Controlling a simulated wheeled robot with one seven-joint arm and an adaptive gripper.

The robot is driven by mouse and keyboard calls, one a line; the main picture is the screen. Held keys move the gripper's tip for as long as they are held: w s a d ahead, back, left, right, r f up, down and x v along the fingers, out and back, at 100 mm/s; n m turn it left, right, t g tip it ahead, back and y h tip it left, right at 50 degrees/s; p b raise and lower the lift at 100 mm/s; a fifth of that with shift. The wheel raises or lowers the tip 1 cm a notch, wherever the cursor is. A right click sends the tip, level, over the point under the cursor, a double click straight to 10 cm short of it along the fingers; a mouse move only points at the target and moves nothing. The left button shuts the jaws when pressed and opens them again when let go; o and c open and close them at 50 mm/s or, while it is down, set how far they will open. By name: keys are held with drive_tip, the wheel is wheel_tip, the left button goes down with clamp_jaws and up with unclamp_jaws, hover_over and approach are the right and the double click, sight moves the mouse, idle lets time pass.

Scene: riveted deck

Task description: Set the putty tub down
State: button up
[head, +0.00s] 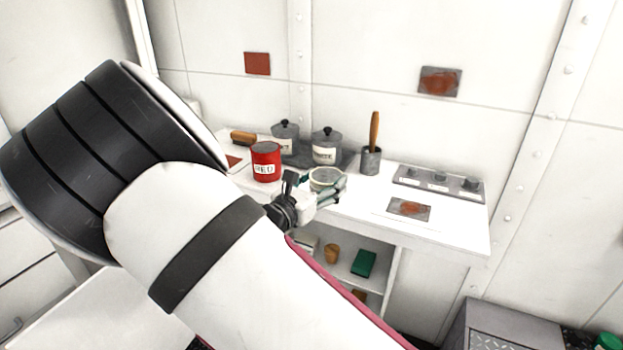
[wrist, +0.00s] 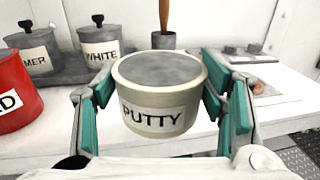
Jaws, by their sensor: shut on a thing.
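The putty tub (wrist: 160,105) is a cream round tub with a grey top and a white PUTTY label. My gripper (wrist: 158,108) has one teal-lined finger on each side of the tub and is shut on it. In the head view the tub (head: 325,179) shows at my gripper (head: 318,190), over the front part of the white bench top (head: 460,221). The tub looks upright. I cannot tell whether its base touches the bench; its lower edge is partly hidden in the head view.
A red can (head: 265,163) stands left of the tub. Two grey lidded pots, one labelled WHITE (wrist: 101,48), stand behind on a dark tray. A grey holder (head: 370,160) with a wooden handle and a switch panel (head: 438,183) are to the right. A shelf below holds a green block (head: 363,263).

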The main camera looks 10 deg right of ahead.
drive_tip(key=w, duration=0.6)
drive_tip(key=w+b, duration=0.1)
drive_tip(key=w, duration=0.1)
drive_tip(key=shift+w+a+f, duration=0.25)
drive_tip(key=shift+w+f, duration=0.1)
drive_tip(key=shift+w, duration=0.05)
drive_tip(key=shift+w+f, duration=0.15)
drive_tip(key=shift+f, duration=1.6)
drive_tip(key=shift+f, duration=0.2)
drive_tip(key=o, duration=1.4)
